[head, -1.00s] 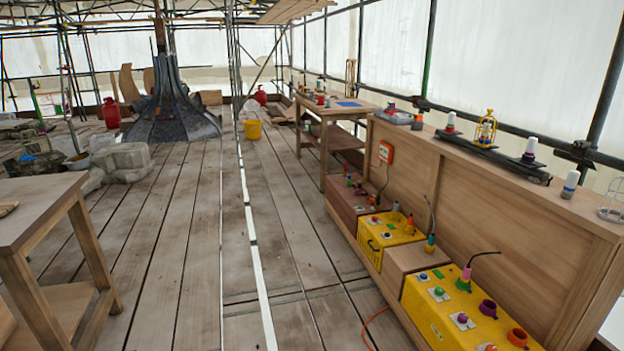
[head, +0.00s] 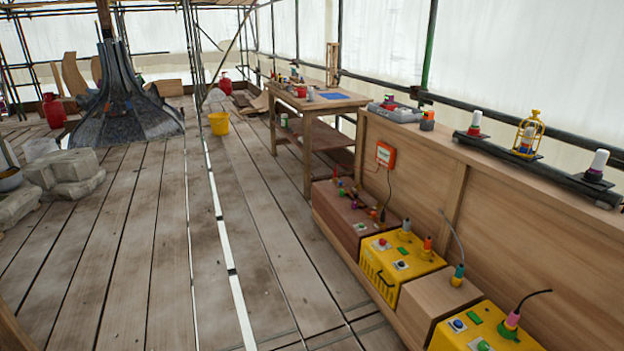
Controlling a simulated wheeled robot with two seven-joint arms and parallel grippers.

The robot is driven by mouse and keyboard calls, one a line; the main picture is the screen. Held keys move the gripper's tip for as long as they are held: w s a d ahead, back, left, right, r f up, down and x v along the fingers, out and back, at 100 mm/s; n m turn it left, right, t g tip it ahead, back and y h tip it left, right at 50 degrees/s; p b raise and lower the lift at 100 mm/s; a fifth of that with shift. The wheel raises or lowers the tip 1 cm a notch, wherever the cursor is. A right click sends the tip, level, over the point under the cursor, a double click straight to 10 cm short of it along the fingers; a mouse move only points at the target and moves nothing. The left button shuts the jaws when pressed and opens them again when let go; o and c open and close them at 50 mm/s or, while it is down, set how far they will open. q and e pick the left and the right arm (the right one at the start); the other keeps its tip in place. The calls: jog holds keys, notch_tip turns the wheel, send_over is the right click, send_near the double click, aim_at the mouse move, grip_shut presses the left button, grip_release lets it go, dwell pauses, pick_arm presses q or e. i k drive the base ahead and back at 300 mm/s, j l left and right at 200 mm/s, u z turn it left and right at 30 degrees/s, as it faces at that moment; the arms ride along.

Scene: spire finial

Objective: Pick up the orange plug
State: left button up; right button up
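An orange plug-like piece (head: 427,245) stands upright on the yellow box (head: 378,279), beside a grey one (head: 405,229). A smaller orange piece (head: 373,212) sits on the brown box (head: 345,226) further back, near a dark cable. A teal and orange connector (head: 458,275) with a cable stands on the wooden block between the yellow boxes. I cannot tell for certain which of these is the orange plug. Neither of my grippers is in view.
A long wooden panel (head: 520,215) stands behind the boxes on the right, with lamps on its ledge. A workbench (head: 325,104) is further back. A yellow bucket (head: 219,123) stands on the planks.

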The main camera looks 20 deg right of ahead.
aim_at(426, 248)
jog(key=i+z, duration=0.1)
jog(key=i, duration=0.7)
jog(key=i+j+z, duration=0.1)
jog(key=i, duration=0.75)
jog(key=i+z, duration=0.75)
jog(key=z, duration=0.15)
jog(key=i+j+z, duration=0.2)
jog(key=i+z, duration=0.65)
jog(key=i+j+z, duration=0.15)
jog(key=i+z, duration=0.3)
jog(key=i+j+z, duration=0.45)
jog(key=l, duration=0.1)
